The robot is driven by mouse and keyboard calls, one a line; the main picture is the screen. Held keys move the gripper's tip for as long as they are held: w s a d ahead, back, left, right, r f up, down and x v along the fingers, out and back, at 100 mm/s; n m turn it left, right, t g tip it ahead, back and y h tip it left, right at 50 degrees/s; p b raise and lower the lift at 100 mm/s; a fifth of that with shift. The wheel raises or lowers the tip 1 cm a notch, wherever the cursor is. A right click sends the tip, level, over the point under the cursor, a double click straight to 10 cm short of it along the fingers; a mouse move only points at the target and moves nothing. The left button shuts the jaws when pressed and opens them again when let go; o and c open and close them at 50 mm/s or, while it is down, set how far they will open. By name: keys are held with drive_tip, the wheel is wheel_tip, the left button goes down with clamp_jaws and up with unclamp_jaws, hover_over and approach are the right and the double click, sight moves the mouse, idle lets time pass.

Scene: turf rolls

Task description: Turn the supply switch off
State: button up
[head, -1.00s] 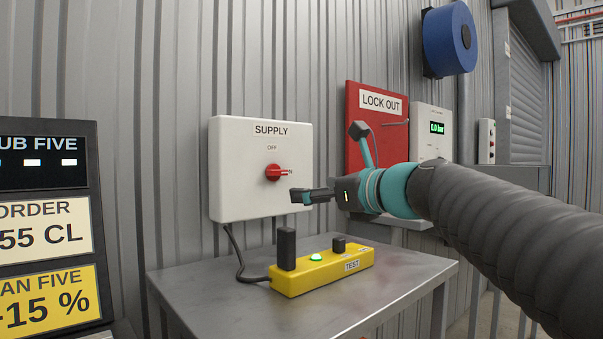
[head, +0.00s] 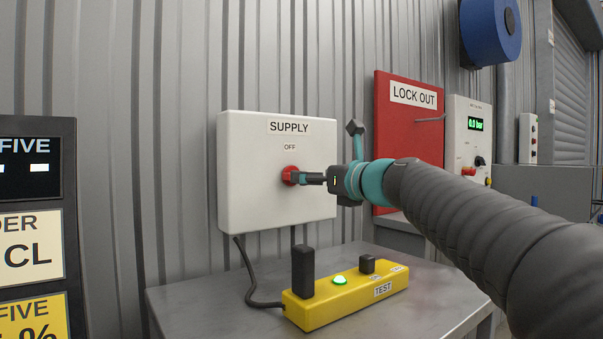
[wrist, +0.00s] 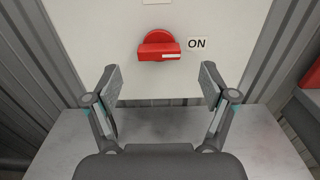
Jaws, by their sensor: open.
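The supply box (head: 250,200) is a white panel on the corrugated wall, labelled SUPPLY, with OFF above its red rotary switch (head: 287,172). In the wrist view the red switch (wrist: 159,47) has its handle lying level, with the white mark pointing right at the ON label (wrist: 197,43). My gripper (head: 300,178) is in front of the switch in the head view and hides part of it. In the wrist view my gripper (wrist: 159,85) is open, its fingers apart and below the switch, with nothing between them.
A yellow TEST unit (head: 345,300) with a lit green lamp stands on the grey table (head: 420,310) below the box. A red LOCK OUT board (head: 410,125) and a white gauge panel (head: 470,120) are to the right. An order display (head: 35,230) stands at the left.

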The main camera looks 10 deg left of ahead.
drive_tip(key=shift+p+x, duration=0.45)
drive_tip(key=shift+x, duration=2.35)
drive_tip(key=c, duration=1.2)
